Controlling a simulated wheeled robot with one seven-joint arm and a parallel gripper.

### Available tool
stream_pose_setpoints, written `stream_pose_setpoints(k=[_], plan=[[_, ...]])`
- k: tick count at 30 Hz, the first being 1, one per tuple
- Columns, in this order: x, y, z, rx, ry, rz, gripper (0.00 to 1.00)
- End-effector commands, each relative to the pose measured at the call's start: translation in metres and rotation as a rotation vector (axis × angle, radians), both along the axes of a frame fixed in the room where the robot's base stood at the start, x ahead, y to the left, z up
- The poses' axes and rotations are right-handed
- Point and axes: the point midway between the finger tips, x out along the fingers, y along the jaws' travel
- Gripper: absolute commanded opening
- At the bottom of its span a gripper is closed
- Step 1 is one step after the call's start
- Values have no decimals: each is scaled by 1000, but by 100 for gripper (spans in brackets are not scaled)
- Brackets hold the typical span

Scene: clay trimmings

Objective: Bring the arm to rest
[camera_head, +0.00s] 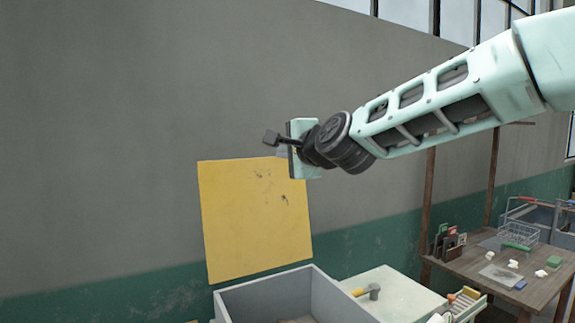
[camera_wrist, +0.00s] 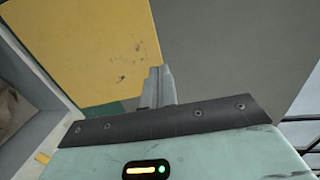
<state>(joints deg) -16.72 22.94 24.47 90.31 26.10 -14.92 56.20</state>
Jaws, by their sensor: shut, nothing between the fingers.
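My arm reaches in from the upper right of the head view, raised well above the furniture. My gripper (camera_head: 271,138) is at its left end, in front of the grey wall and just above the yellow lid. It is shut and empty. In the wrist view the gripper's fingers (camera_wrist: 158,86) show together in the middle, with nothing held between them.
A grey bin (camera_head: 268,292) with a raised yellow lid (camera_head: 255,222) stands below my gripper. A wooden table (camera_head: 470,268) with a wire basket (camera_head: 517,234) and small items stands at right.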

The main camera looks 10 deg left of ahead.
Motion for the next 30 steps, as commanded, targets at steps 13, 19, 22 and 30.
stream_pose_setpoints(k=[13,19,22,30], plan=[[-171,-27,-160,-747,61,473,0],[-274,-91,-242,-1118,101,803,0],[-321,-130,-274,-1266,128,971,0],[-401,-208,-317,-1477,186,1292,0]])
